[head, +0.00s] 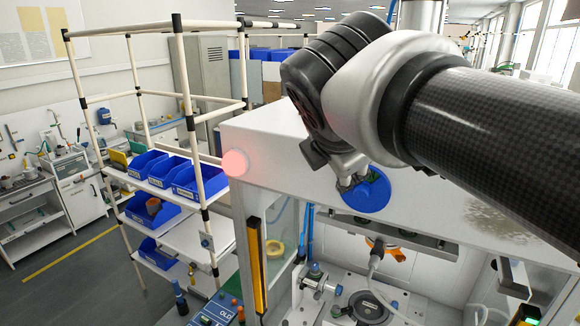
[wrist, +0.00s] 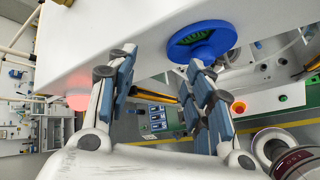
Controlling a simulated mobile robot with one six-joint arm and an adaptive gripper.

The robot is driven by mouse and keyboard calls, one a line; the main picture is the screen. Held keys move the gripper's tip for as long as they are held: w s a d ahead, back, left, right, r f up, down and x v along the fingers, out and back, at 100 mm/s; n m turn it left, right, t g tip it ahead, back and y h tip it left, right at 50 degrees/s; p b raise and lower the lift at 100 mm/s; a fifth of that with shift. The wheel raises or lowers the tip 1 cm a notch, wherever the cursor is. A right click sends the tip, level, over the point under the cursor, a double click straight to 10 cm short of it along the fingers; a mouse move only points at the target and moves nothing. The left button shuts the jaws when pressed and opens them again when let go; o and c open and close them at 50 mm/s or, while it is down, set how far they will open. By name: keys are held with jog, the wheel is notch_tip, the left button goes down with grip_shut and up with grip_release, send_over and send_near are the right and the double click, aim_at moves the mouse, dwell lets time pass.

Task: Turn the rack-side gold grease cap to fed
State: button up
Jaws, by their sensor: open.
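My gripper (head: 350,182) is in front of the upper white housing of the press (head: 270,130), close to a round blue disc (head: 366,192) on its front face. In the wrist view my gripper (wrist: 160,72) is open, its two fingers well apart with nothing between them. The blue disc (wrist: 206,40), with a dark green centre, is by the tip of the right finger; I cannot tell whether they touch. I cannot make out a gold grease cap for certain in either view. The arm covers part of the housing in the head view.
A pink-red lamp (head: 235,162) sits at the housing's left corner. A pipe-frame rack with blue bins (head: 148,166) stands at the left. A yellow and black strip (head: 256,262) runs down the press's left post.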

jog(key=shift+s+d+f+m, duration=0.2)
jog(key=shift+s+f+m, duration=0.15)
jog(key=shift+s, duration=0.15)
jog(key=shift+s+d+f+m, duration=0.15)
jog(key=shift+s+f+m, duration=0.1)
jog(key=shift+s+f, duration=0.15)
jog(key=shift+a, duration=0.1)
